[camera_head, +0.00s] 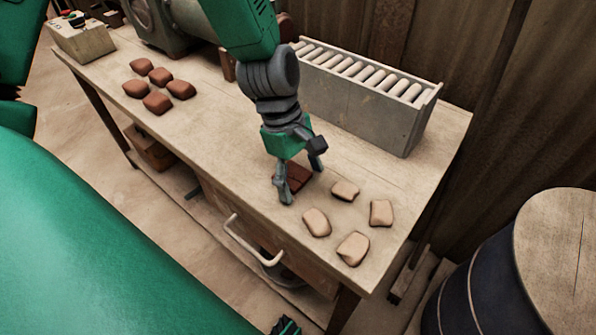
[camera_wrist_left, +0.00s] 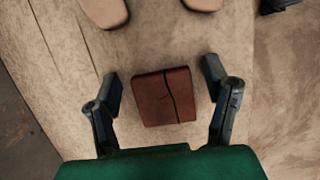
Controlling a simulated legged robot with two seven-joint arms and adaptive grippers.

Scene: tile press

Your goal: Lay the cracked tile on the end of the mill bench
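The cracked tile (camera_head: 299,177) is a small dark red-brown square lying on the mill bench (camera_head: 235,150), just behind the pale lumps. In the left wrist view the tile (camera_wrist_left: 160,98) shows a dark crack down its face. My left gripper (camera_head: 300,172) points down over the tile, one finger on each side. In the left wrist view the gripper (camera_wrist_left: 164,88) is open, with a gap between each finger and the tile. A small green and dark part (camera_head: 286,326) at the bottom edge may be my right gripper; its fingers cannot be made out.
Several pale lumps (camera_head: 353,248) lie at the near right end of the bench. A grey rack (camera_head: 365,110) of white bars stands along the back. Several red-brown lumps (camera_head: 157,102) lie at left, near a control box (camera_head: 82,40). A barrel (camera_head: 560,240) stands beyond the right end.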

